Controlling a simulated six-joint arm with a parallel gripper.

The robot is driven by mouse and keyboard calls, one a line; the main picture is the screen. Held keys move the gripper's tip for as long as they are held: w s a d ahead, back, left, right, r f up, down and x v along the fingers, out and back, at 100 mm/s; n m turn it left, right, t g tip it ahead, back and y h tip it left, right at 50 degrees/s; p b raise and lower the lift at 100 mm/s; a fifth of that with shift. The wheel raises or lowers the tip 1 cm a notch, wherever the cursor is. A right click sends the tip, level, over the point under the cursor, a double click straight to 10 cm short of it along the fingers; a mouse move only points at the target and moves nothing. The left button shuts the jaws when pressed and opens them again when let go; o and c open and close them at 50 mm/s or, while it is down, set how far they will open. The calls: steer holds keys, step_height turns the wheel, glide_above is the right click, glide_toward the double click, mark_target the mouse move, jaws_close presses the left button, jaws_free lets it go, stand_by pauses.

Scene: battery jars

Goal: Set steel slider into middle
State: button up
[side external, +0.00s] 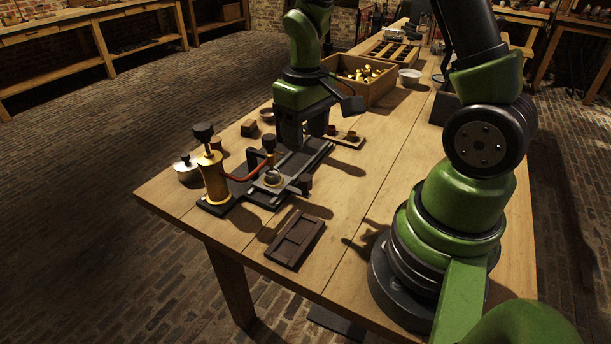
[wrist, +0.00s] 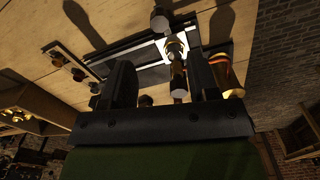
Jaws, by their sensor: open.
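The steel slider looks to be the pale plate (side external: 262,186) with a round metal piece on it, set across the dark rail base (side external: 318,156) near its front end. In the wrist view, a bright plate (wrist: 170,43) shows beyond my fingers, below a dark knob (wrist: 160,18). My gripper (side external: 290,147) points down over the rear half of the base, behind the slider. Its fingers stand apart in the wrist view (wrist: 160,66), with nothing clearly held between them. The fingertips' height above the base is hard to tell.
A brass cylinder with a dark knob (side external: 213,178) stands left of the slider, with a red tube or lever (side external: 245,176) beside it. A dark shallow tray (side external: 296,240) lies in front. A wooden box of brass parts (side external: 382,92) stands behind. The table's right middle is clear.

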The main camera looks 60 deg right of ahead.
mark_target(305, 177)
step_height(305, 177, down, 10)
steer(key=shift+f, duration=0.1)
stand_by(0.4)
